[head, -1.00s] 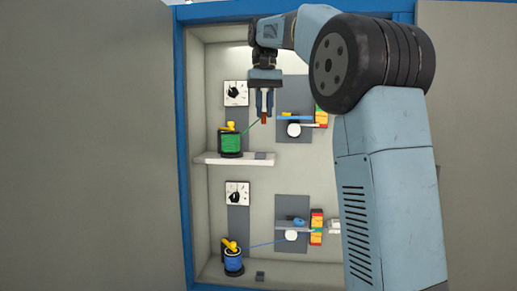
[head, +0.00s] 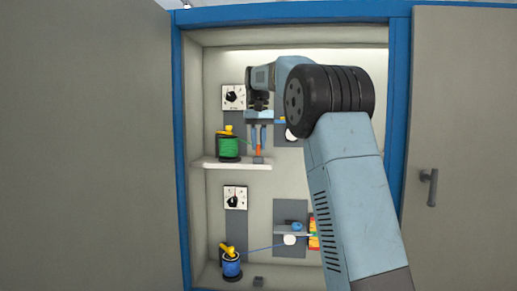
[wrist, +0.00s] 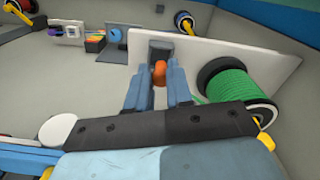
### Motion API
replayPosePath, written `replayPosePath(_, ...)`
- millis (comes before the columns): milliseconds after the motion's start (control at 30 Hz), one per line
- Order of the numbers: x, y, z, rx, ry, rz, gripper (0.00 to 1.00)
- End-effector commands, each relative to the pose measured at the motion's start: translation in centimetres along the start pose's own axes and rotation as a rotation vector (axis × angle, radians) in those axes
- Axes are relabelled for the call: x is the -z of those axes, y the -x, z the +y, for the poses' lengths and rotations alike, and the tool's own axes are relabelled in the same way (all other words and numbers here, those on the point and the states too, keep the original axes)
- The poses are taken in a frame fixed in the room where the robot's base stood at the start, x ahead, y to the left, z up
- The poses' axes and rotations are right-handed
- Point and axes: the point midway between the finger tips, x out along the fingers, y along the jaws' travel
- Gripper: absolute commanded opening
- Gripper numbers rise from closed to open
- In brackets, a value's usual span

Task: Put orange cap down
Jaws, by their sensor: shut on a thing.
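My gripper (head: 259,140) is shut on the small orange cap (head: 258,150), just above the upper shelf (head: 215,163). In the wrist view, the orange cap (wrist: 159,72) sits between the two blue-grey fingers of my gripper (wrist: 158,84). A small dark grey block (wrist: 161,48) on the white shelf (wrist: 213,56) lies just beyond the cap. I cannot tell whether the cap touches it.
A green cable spool (head: 228,147) stands on the shelf close left of my gripper. A blue spool (head: 231,267) stands on the cabinet floor. Dials (head: 234,97) and grey panels line the back wall. Blue cabinet frame edges (head: 397,110) bound the opening.

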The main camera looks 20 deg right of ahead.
Motion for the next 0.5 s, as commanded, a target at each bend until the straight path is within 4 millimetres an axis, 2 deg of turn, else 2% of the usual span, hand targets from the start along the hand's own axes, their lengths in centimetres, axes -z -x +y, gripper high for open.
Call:
replayPosePath(167, -0.2, -2.0, 0.0, 0.000, 0.000, -0.001, 0.00)
replayPosePath(467, -0.1, -2.2, 0.0, 0.000, 0.000, 0.000, 0.00)
replayPosePath(500, -0.1, -2.3, 0.0, 0.000, 0.000, 0.001, 0.21)
